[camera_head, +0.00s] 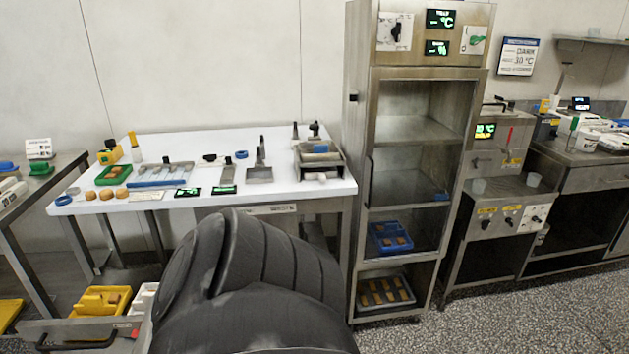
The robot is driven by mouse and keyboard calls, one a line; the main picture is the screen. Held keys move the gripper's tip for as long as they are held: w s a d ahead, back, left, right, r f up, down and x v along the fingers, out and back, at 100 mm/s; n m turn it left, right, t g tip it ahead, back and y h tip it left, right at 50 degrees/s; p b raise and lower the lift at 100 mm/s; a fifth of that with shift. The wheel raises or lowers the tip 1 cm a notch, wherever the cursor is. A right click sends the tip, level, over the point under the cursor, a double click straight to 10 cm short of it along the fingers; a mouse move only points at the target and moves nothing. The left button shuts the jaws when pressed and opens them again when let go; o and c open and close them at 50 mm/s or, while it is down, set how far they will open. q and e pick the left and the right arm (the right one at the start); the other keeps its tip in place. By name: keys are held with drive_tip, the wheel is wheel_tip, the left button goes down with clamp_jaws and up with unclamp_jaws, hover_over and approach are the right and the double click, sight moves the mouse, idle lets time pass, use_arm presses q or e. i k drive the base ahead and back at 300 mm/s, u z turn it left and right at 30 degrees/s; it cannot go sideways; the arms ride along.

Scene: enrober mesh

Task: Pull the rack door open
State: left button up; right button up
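The rack (357,120) is a tall steel cabinet right of centre in the head view. Its front has a steel-framed door (428,74) with a see-through middle, and shelves show inside. A dark upright bar, seemingly the handle (369,182), is at the door's left edge. The door looks shut or nearly so; I cannot tell whether there is a small gap. A blue tray (377,242) with brown pieces is on a low shelf, and a dark tray (372,303) of brown bars is at the bottom. Neither of my grippers is in view.
A white-topped table (290,190) with trays and tools stands left of the rack. A steel machine (490,165) and a counter (580,182) stand to its right. Yellow bins (85,303) are low at left. Speckled floor (470,335) is clear before the rack.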

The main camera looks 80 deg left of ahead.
sight(481, 75)
drive_tip(key=u, duration=2.7)
drive_tip(key=i, duration=1.65)
